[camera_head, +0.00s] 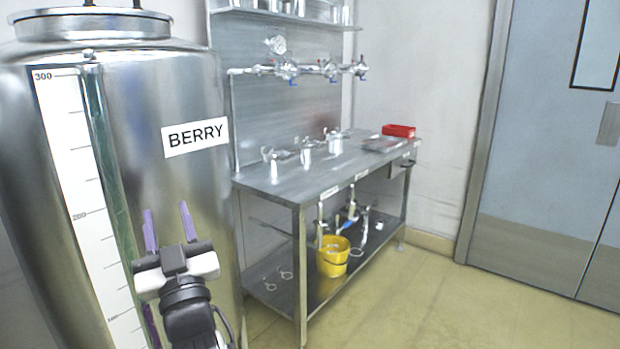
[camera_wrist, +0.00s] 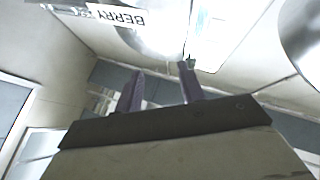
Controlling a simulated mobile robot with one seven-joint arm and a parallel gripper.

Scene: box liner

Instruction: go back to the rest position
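My gripper (camera_head: 167,228) is raised in front of the big steel tank (camera_head: 180,95) in the head view, with its two purple fingers pointing up. The fingers stand well apart with nothing between them, so it is open and empty. In the wrist view my gripper (camera_wrist: 160,88) also shows two separate fingers with empty space between. The tank's BERRY label (camera_head: 195,137) is right of and above the fingers, and it shows upside down in the wrist view (camera_wrist: 118,15).
A steel table (camera_head: 290,178) stands right of the tank, with metal fittings and a red box (camera_head: 398,131) on top. A yellow bucket (camera_head: 332,262) sits on its lower shelf. Open floor (camera_head: 440,300) lies in front of the grey door (camera_head: 545,150) at right.

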